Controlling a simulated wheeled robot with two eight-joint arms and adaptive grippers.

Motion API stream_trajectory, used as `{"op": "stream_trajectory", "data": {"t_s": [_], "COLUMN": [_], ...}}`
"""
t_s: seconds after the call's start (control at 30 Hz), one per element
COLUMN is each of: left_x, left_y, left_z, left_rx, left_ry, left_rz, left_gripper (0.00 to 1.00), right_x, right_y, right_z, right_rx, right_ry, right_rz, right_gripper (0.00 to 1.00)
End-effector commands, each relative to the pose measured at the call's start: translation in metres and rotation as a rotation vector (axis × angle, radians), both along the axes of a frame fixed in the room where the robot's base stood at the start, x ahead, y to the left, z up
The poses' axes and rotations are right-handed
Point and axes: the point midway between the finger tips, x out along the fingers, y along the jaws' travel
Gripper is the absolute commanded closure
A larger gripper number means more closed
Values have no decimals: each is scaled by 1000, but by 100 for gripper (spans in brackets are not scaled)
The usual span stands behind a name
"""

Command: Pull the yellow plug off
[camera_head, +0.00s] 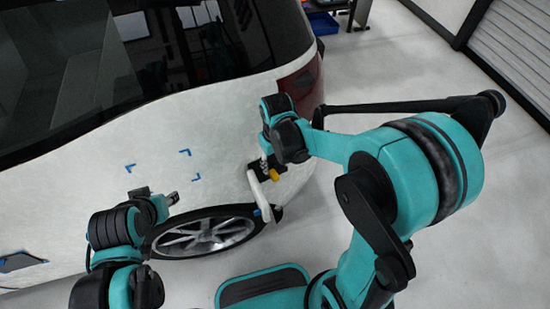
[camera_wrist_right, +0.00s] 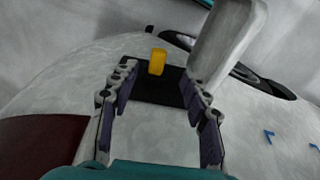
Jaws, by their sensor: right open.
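The yellow plug (camera_head: 274,174) is a small block on the car's side, above the rear wheel. The right wrist view shows the yellow plug (camera_wrist_right: 157,62) standing on a dark square panel (camera_wrist_right: 158,90) in the white body. My right gripper (camera_wrist_right: 162,80) is open, its two fingers either side of the panel, with the plug just beyond the fingertips and not between them. In the head view my right gripper (camera_head: 265,160) is close to the plug and partly hidden by its own wrist. My left gripper (camera_head: 172,198) is in front of the car side, apart from the plug; its fingers are unclear.
A white flap (camera_wrist_right: 225,40) stands open beside the panel, near the right finger; the head view shows it below the plug (camera_head: 258,196). The rear wheel (camera_head: 205,235) is below. Blue corner marks (camera_head: 185,152) are on the body. Floor at right is clear.

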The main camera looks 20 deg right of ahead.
Motion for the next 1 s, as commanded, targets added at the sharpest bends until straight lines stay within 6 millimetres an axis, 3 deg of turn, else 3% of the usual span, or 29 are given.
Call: {"op": "stream_trajectory", "data": {"t_s": [0.17,0.6,1.0], "left_x": [0,0,0], "left_y": [0,0,0], "left_z": [-2,-29,-31], "left_rx": [0,0,0], "left_ry": [0,0,0], "left_rz": [0,0,0], "left_gripper": [60,60,60], "right_x": [2,2,2], "right_y": [2,2,2], "right_z": [-14,-77,-83], "right_rx": [-2,-2,-2], "right_ry": [22,20,20], "right_rz": [8,7,6], "right_gripper": [53,53,53]}}
